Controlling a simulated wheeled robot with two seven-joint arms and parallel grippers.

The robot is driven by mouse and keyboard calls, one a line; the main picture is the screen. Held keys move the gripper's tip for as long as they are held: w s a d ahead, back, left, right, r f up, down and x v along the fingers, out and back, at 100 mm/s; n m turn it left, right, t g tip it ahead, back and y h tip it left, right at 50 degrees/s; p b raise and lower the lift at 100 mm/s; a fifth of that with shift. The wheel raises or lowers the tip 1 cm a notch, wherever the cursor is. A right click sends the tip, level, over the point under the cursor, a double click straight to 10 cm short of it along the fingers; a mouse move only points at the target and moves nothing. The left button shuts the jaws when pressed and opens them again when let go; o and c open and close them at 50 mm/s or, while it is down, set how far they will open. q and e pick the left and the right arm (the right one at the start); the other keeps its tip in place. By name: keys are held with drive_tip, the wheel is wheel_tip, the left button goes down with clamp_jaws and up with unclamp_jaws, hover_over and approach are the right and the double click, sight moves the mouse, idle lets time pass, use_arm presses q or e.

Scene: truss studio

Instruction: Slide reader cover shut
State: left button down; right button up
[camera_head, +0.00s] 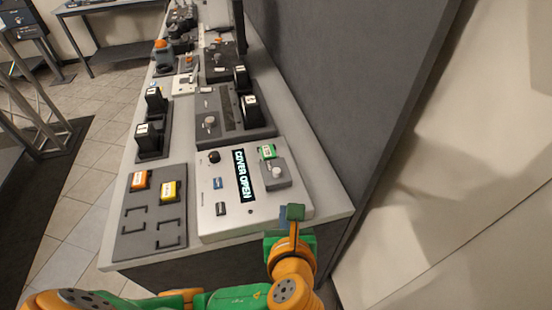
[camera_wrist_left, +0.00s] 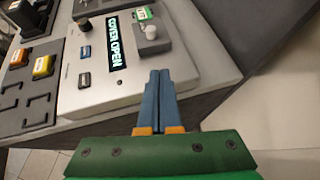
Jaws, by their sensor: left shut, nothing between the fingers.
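The card reader (camera_head: 232,200) is a pale grey box near the front end of the bench, and its display (camera_head: 243,175) reads "COVER OPEN". Its dark grey sliding cover (camera_head: 279,178) has a round light knob (camera_head: 277,171), with a green card (camera_head: 267,151) beside it toward the back. The reader (camera_wrist_left: 112,88), knob (camera_wrist_left: 151,32) and green card (camera_wrist_left: 143,13) also show in the left wrist view. My left gripper (camera_head: 293,215) is shut and empty at the reader's near right corner, apart from the knob. Its blue fingers (camera_wrist_left: 158,78) are together in the wrist view. My right gripper is not seen.
Left of the reader, a dark tray (camera_head: 150,222) holds an orange card (camera_head: 140,180) and a yellow card (camera_head: 171,190). Another device (camera_head: 230,112) and black holders stand farther back. A dark grey wall (camera_head: 350,80) rises along the bench's right side.

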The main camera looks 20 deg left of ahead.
use_arm(q)
drive_tip(key=s+a+b, duration=0.1)
drive_tip(key=b, duration=0.4)
approach(278, 177)
drive_tip(key=f, duration=0.1)
drive_tip(key=w+f, duration=0.1)
drive_tip(key=f, duration=0.1)
drive_tip(key=shift+w+a+f, duration=0.3)
drive_tip(key=shift+a+f, duration=0.1)
drive_tip(key=shift+w+a+r+p, duration=0.15)
drive_tip(key=shift+w+a, duration=0.05)
drive_tip(key=shift+w, duration=0.35)
drive_tip(key=shift+w+a+r+p, duration=0.15)
drive_tip(key=shift+w+a, duration=0.1)
drive_tip(key=shift+w, duration=0.3)
drive_tip(key=shift+w+a, duration=0.2)
drive_tip(key=shift+w, duration=0.25)
drive_tip(key=shift+w+f, duration=0.1)
drive_tip(key=shift+w, duration=0.05)
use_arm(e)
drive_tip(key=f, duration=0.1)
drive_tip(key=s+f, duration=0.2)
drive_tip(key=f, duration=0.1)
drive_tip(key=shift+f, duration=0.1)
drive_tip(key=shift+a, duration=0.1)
